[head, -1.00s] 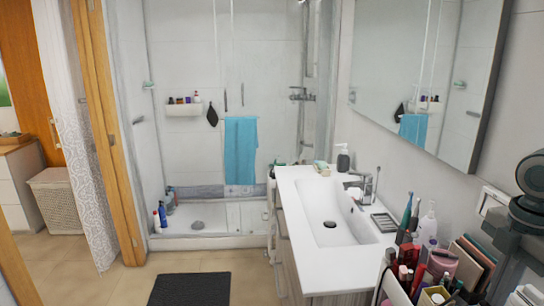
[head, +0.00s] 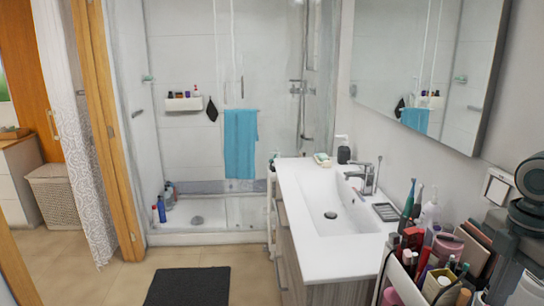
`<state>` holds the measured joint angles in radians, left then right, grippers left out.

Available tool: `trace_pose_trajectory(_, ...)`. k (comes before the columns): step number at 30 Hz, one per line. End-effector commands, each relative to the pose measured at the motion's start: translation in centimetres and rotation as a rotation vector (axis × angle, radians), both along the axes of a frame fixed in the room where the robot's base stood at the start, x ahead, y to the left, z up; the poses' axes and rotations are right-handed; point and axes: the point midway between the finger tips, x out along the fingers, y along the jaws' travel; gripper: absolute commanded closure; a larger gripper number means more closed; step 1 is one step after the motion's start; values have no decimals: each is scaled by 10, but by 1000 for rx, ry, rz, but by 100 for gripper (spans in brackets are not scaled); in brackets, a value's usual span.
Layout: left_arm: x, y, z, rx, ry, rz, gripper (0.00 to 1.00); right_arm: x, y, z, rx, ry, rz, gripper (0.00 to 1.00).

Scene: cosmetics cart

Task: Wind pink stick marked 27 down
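The cosmetics cart (head: 396,276) stands at the bottom right, cut off by the frame's lower edge. It is crowded with several upright sticks, tubes and small jars, among them a red tube (head: 427,243) and a pink round container (head: 447,248). I cannot make out a number 27 on any of them, so I cannot tell which is the pink stick or whether it is wound up. Neither gripper's fingertips show in the head view. A dark jointed part at the right edge looks like mine.
The white washbasin counter (head: 304,182) stands left of the cart, with a tap (head: 366,178), a soap bottle (head: 343,152) and a soap dish (head: 385,212). A toothbrush (head: 407,199) rises beside the cart. A dark mat (head: 188,287) lies on otherwise open floor.

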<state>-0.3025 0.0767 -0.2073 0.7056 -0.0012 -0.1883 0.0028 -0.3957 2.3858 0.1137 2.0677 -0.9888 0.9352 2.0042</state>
Motion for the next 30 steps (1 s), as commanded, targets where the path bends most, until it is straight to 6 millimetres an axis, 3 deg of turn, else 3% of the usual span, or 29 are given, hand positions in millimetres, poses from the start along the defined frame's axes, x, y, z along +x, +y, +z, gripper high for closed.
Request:
trace_pose_trajectory(5, 7, -3, 0, -6, -19, -1, 68, 0, 0, -2, 0, 0, 0, 100)
trace_pose_trajectory(16, -3, -3, -2, -5, -5, 2, 68, 0, 0, -1, 0, 0, 0, 100)
trace_pose_trajectory(30, 1, -3, -5, -5, -10, 0, 68, -1, 2, -2, -1, -1, 0, 100)
